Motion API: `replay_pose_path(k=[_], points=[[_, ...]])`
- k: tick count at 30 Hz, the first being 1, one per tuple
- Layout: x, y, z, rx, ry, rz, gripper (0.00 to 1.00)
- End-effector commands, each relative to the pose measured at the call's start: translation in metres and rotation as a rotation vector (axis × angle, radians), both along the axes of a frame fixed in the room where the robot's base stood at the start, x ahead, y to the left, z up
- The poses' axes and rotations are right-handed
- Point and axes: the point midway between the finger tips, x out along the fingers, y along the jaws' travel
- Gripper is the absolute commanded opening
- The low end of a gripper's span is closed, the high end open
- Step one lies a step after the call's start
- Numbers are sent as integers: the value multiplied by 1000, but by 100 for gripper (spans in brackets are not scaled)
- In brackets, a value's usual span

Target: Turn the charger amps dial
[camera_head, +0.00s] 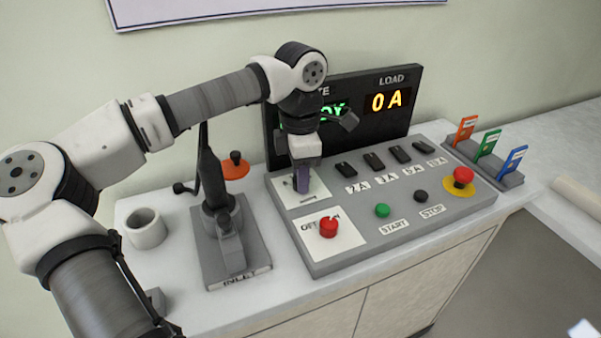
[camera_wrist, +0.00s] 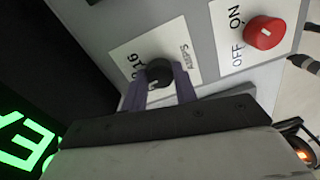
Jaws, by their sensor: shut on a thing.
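The charger amps dial (camera_wrist: 159,73) is a black knob on a white plate printed AMPS, with a 16 mark visible in the wrist view. My gripper (camera_wrist: 166,90) has its purple fingers on either side of the dial and is shut on it. In the head view my gripper (camera_head: 302,180) points down onto the amps plate (camera_head: 318,190) at the panel's left, and it hides the dial there. Part of the plate's scale is hidden by the fingers in the wrist view.
A red OFF/ON knob (camera_head: 328,227) sits just in front of the amps plate. The panel (camera_head: 400,232) also has black switches, green START (camera_head: 382,210) and black STOP (camera_head: 421,196) buttons, and a red emergency button (camera_head: 463,175). The LOAD display (camera_head: 390,101) reads 0 A. An inlet stand (camera_head: 232,262) is left.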

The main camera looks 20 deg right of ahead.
Motion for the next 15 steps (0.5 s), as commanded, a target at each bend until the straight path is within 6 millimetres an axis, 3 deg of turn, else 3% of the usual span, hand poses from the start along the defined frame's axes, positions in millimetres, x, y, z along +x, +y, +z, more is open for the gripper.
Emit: replay_pose_path(k=[15], points=[[0, 0, 0, -2, 0, -486, 6]])
